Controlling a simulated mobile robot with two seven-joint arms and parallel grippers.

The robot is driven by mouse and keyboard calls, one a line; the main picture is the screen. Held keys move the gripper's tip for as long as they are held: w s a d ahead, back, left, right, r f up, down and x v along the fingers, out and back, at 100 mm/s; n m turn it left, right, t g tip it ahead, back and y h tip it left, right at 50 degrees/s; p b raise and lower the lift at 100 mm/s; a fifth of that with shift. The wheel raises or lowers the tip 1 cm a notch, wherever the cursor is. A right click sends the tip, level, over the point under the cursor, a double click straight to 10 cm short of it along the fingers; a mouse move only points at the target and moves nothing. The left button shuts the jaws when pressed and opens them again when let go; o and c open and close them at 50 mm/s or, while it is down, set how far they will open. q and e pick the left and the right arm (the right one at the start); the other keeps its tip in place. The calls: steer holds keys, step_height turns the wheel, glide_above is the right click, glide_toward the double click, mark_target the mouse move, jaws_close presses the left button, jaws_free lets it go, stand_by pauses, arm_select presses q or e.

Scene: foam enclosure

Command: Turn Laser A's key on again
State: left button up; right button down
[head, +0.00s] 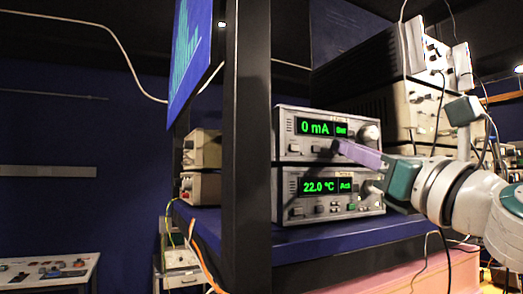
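Two stacked beige instrument units stand on a dark blue shelf. The upper unit (294,147) shows "0 mA" in green on its display (321,127). The lower unit (292,208) shows "22.0 °C" and "Act" in green. My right gripper (345,150) comes in from the right, with its purple finger tip at the lower middle of the upper unit's front panel. It covers part of that panel, and I cannot make out a key there. Whether the tip touches the panel, and whether the fingers are open or shut, I cannot tell. My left gripper is not in view.
A black upright post (246,150) stands just left of the units. More instruments (430,100) with cables are stacked at the upper right, close to my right arm. A blue screen (192,55) hangs at the upper left. A pink block (400,278) lies below the shelf.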

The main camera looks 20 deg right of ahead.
stand_by(0.4)
steer(key=shift+m+h, duration=0.4)
steer(key=shift+m, duration=0.1)
steer(key=m+g+h+p, duration=0.1)
steer(key=m+h+p, duration=0.1)
steer(key=m, duration=0.5)
steer(key=m+g+h+p, duration=0.2)
steer(key=m+p, duration=0.2)
steer(key=m, duration=0.3)
steer(key=m+g+h+p, duration=0.2)
steer(key=m+p, duration=0.2)
steer(key=m, duration=0.3)
steer(key=shift+a+r+m+h, duration=0.1)
steer(key=shift+r+m+h, duration=0.1)
steer(key=shift+m+h, duration=0.15)
steer(key=c, duration=1.3)
jaws_free()
